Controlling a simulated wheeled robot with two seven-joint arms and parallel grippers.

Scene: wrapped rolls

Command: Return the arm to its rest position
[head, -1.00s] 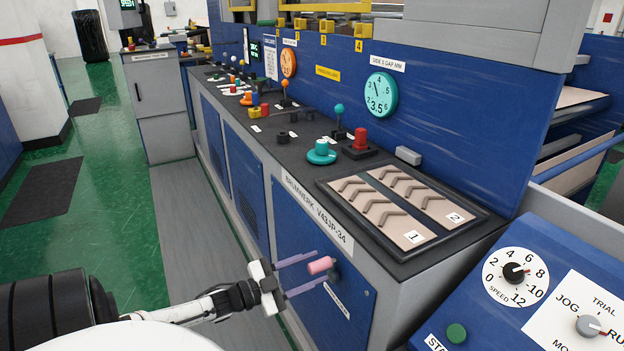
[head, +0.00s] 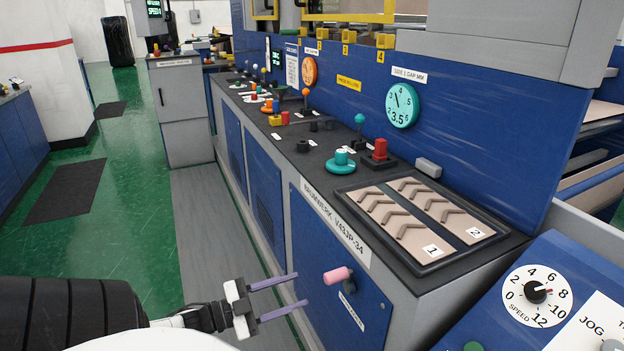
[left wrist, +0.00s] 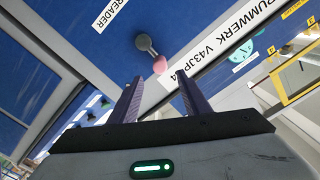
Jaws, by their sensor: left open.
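My left gripper (head: 275,298) is open and empty in the lower middle of the head view, its two purple fingers apart and pointing right toward the machine's blue front panel. A pink-tipped knob (head: 338,275) sticks out of that panel, a little right of and above the fingertips, with a gap between. In the left wrist view the fingers (left wrist: 155,95) stand apart. The pink knob (left wrist: 160,64) shows beyond them on its dark stem. My right gripper is not in view.
The machine's console (head: 335,165) carries several knobs, levers and a tray (head: 430,262) with chevron pieces. A blue control panel (head: 510,325) with a speed dial stands at the lower right. Green floor (head: 130,200) lies free at the left, with dark mats.

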